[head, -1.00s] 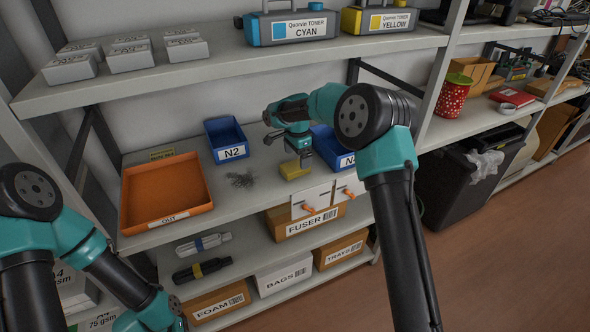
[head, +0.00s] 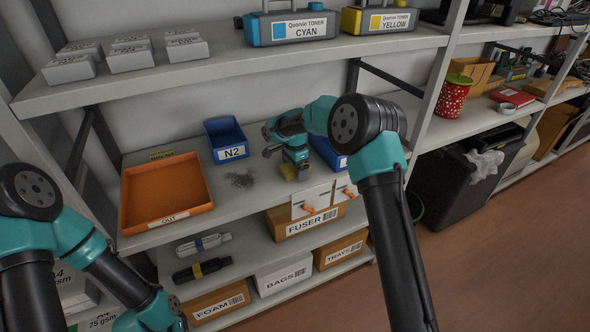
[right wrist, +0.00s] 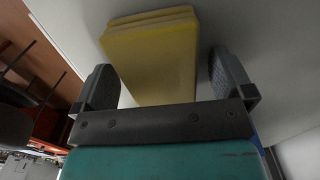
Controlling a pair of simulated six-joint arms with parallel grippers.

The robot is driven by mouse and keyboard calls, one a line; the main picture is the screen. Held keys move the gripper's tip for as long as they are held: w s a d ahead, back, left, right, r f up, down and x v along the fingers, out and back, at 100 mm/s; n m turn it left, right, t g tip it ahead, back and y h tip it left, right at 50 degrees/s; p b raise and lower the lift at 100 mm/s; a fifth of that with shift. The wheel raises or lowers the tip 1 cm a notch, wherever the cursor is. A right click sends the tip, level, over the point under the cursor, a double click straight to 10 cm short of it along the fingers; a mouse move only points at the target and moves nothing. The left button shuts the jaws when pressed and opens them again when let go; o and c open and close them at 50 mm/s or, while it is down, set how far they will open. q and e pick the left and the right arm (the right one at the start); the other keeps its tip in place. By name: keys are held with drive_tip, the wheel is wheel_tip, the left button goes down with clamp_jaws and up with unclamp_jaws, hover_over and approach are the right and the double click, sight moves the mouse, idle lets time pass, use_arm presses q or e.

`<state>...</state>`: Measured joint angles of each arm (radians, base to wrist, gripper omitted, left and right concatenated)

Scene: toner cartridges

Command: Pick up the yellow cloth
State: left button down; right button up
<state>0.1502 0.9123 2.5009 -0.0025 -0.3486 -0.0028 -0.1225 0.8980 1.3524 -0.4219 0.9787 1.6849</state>
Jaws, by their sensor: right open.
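The yellow cloth (head: 288,171) is a folded pad on the middle shelf, between the blue N2 bins. My right gripper (head: 299,173) points down at it in the head view and hides part of it. In the right wrist view the cloth (right wrist: 150,58) shows as a thick yellow block of layers. My right gripper's two dark fingers (right wrist: 163,78) stand apart with the cloth between and beyond them. I see a gap beside the cloth at each finger. My left arm is at the lower left; its gripper is out of the picture.
An orange OUT tray (head: 125,205) is at the left of the shelf. One blue N2 bin (head: 231,153) stands behind loose dark bits (head: 240,180); another blue bin (head: 328,150) is right beside my right gripper. The upper shelf (head: 235,66) overhangs behind.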

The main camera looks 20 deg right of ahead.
drive_tip(key=shift+c, duration=0.2)
drive_tip(key=c, duration=1)
drive_tip(key=shift+o, duration=0.2)
drive_tip(key=shift+r, duration=0.1)
drive_tip(key=shift+r, duration=1.75)
drive_tip(key=s+a+r, duration=0.1)
drive_tip(key=s+a, duration=0.3)
drive_tip(key=s, duration=1.1)
drive_tip(key=shift+s+a+r, duration=0.15)
drive_tip(key=shift+s+a, duration=0.05)
drive_tip(key=o, duration=0.3)
drive_tip(key=shift+c, duration=1.2)
